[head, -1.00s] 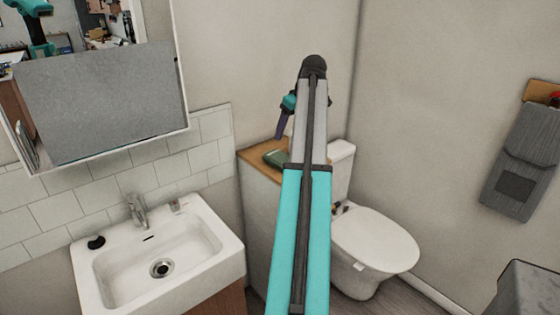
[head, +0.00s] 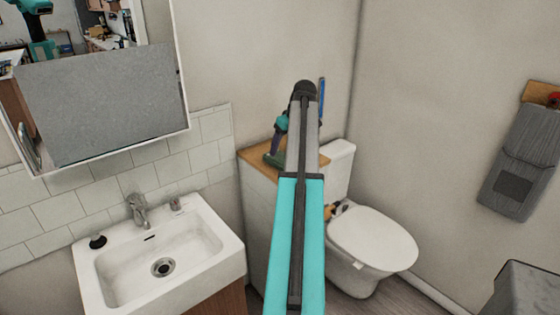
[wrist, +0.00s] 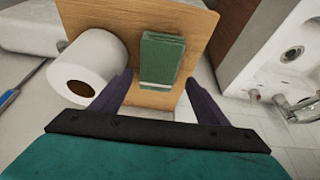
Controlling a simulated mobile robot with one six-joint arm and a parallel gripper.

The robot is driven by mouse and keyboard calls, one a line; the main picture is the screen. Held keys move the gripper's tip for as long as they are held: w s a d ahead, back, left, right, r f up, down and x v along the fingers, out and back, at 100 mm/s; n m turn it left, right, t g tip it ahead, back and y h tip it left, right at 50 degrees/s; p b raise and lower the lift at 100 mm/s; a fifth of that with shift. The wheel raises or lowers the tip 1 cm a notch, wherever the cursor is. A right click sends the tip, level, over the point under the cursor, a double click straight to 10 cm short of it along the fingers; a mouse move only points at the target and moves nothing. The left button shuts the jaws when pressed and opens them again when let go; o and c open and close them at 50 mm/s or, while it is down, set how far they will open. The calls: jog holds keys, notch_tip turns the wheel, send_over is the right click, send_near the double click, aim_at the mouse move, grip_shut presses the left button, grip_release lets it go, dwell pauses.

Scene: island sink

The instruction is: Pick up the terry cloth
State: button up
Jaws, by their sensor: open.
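The terry cloth (wrist: 162,62) is a folded green cloth with a pale stripe near its near end. It lies on a wooden counter top and shows between and beyond my fingertips in the wrist view. In the head view, a small part of the green cloth (head: 273,160) shows beside my arm. My gripper (wrist: 155,92) is open, with its two purple fingers apart and nothing between them. In the head view my gripper is partly hidden behind my arm, low over the counter. The exact gap between the fingertips and the cloth is hard to tell.
A toilet paper roll (wrist: 90,66) lies close beside my left finger in the wrist view. The wooden counter top (head: 257,155) stands between the sink (head: 200,242) and the toilet (head: 372,240). A blue-handled object (wrist: 9,97) is at the wrist view's left edge.

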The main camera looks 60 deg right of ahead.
aim_at(280, 156)
jog(key=shift+p+x, duration=0.85)
jog(key=shift+x, duration=1.75)
jog(key=shift+d, duration=0.1)
jog(key=shift+c, duration=0.4)
jog(key=c, duration=0.7)
